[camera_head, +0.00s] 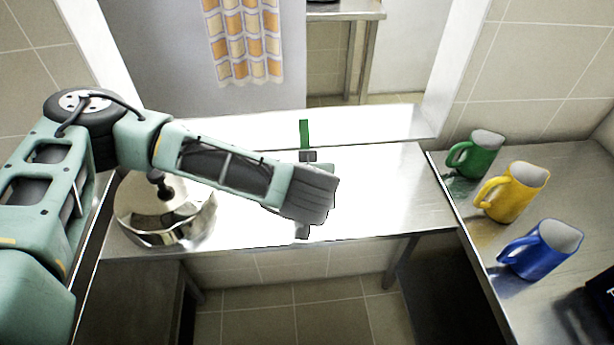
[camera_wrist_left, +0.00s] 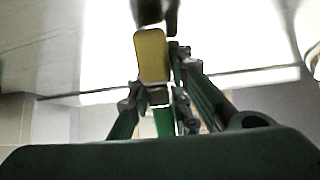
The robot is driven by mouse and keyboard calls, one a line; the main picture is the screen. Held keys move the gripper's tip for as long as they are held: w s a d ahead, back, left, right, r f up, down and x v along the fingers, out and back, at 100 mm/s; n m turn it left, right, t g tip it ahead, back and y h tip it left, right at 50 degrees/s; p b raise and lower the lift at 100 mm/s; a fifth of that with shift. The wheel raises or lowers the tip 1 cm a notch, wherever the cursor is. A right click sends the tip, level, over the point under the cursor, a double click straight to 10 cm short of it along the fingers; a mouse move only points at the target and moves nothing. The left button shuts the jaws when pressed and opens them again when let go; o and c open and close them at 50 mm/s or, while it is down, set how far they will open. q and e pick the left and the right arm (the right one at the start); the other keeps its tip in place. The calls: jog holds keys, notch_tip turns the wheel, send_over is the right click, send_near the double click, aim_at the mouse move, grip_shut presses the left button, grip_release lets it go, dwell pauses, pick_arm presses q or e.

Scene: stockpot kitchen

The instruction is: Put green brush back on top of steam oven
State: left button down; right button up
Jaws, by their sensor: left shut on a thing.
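A narrow green strip (camera_head: 304,132), which looks like part of the green brush, sticks out past my left gripper (camera_head: 309,158) in the head view. My left gripper is above the bright steel table and shut on the brush. My wrist hides most of the jaws and the rest of the brush. The left wrist view shows a green part (camera_wrist_left: 164,122) between the gripper's fingers (camera_wrist_left: 157,95) and a yellowish block beyond it, whose identity I cannot tell. I cannot make out the steam oven in either view. My right gripper does not show.
A shiny steel pot (camera_head: 190,222) stands on the table at the left, under my arm. Green (camera_head: 478,155), yellow (camera_head: 514,192) and blue (camera_head: 545,250) mugs stand on the right counter. A checked cloth (camera_head: 243,42) hangs beyond the opening. The table's right part is clear.

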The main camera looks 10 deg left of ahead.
pick_arm(q)
jog(key=shift+f, duration=0.15)
jog(key=c, duration=2)
grip_release()
jog(key=o, duration=0.4)
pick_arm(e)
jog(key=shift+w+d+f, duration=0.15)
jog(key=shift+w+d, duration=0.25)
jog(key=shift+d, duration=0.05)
